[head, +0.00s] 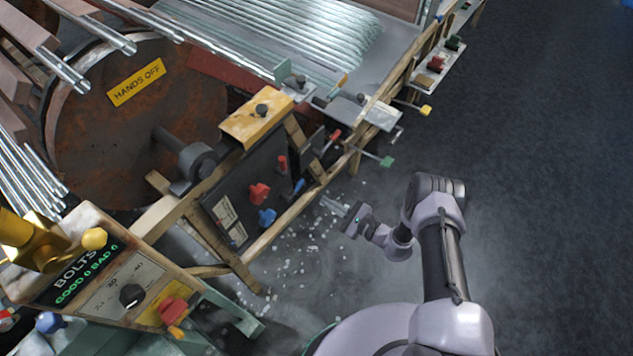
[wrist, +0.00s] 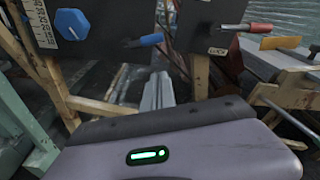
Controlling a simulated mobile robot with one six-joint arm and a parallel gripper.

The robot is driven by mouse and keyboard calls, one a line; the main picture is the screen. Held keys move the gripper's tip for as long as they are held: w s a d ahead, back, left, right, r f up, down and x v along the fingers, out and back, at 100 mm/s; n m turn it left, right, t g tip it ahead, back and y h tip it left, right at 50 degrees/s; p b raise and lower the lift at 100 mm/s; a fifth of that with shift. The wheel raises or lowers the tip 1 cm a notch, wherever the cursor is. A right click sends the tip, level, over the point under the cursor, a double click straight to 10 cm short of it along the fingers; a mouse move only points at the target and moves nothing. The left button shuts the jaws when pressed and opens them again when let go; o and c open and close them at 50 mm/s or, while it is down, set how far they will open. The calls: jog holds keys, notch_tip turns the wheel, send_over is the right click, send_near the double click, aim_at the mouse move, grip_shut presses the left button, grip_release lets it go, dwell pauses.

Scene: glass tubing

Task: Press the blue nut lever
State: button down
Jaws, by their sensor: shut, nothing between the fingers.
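A blue-handled lever (head: 298,186) sticks out from the lower right of a dark control panel (head: 236,215) on the wooden machine frame. I take it for the blue nut lever; no "nut" label is readable. In the wrist view the blue lever (wrist: 146,40) points right, just beyond and above my fingertips. My gripper (head: 337,208) is shut and empty, in front of the frame and apart from the lever. In the wrist view its closed fingers (wrist: 157,88) point toward the panel.
A blue knob (head: 267,216), a red knob (head: 259,193) and a red-handled lever (head: 282,163) sit on the same panel. A wooden rail (head: 290,215) runs below it. A bolts console (head: 120,275) stands at lower left. The floor to the right is clear.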

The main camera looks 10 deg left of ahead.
jog(key=shift+s+d+f+t, duration=0.2)
jog(key=shift+f+t, duration=0.1)
jog(key=shift+f, duration=0.2)
jog(key=b+x, duration=0.4)
jog(key=x, duration=0.6)
jog(key=r, duration=0.1)
jog(key=s+r, duration=0.1)
jog(key=r, duration=0.1)
jog(key=shift+s+r, duration=0.3)
jog(key=shift+d+r, duration=0.1)
jog(key=shift+d, duration=0.1)
jog(key=shift+r+p, duration=0.1)
jog(key=shift+p, duration=0.3)
